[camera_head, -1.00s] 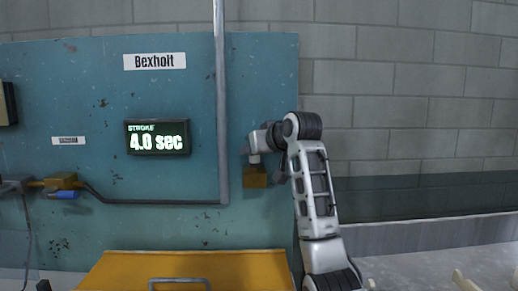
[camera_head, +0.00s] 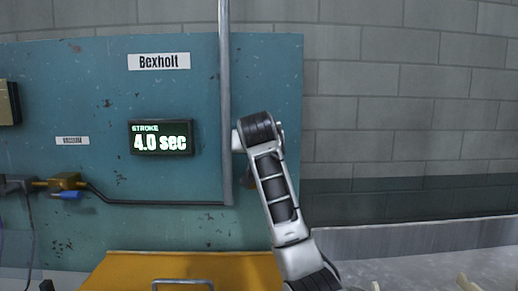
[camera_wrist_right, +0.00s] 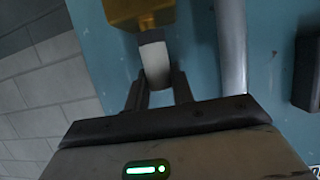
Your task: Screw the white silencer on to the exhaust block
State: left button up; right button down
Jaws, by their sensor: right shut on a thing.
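The white silencer (camera_wrist_right: 154,58) is a short white cylinder between the fingers of my right gripper (camera_wrist_right: 158,88) in the right wrist view. My right gripper is shut on it. The far end of the silencer meets the brass-coloured exhaust block (camera_wrist_right: 138,12), in line with it as far as I can see. The thread is hidden, so I cannot tell how deep it sits. In the head view my right arm covers most of the block (camera_head: 249,183) and hides the silencer and fingertips. My left gripper is not in view.
A grey vertical pipe (camera_head: 225,100) runs close to the left of my right wrist; it also shows in the wrist view (camera_wrist_right: 232,45). A stroke display (camera_head: 161,138) is on the teal panel (camera_head: 90,100). A yellow cover with a handle (camera_head: 185,265) lies below.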

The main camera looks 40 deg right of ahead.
jog(key=shift+f+g, duration=0.3)
jog(key=shift+f, duration=0.1)
jog(key=c, duration=1.2)
grip_release()
jog(key=shift+o, duration=0.4)
jog(key=shift+w+m, duration=0.1)
jog(key=shift+m, duration=0.2)
jog(key=shift+r, duration=0.2)
jog(key=b+v, duration=0.1)
jog(key=v, duration=1.5)
jog(key=shift+f+b, duration=0.3)
jog(key=shift+b, duration=0.05)
jog(key=shift+a, duration=0.1)
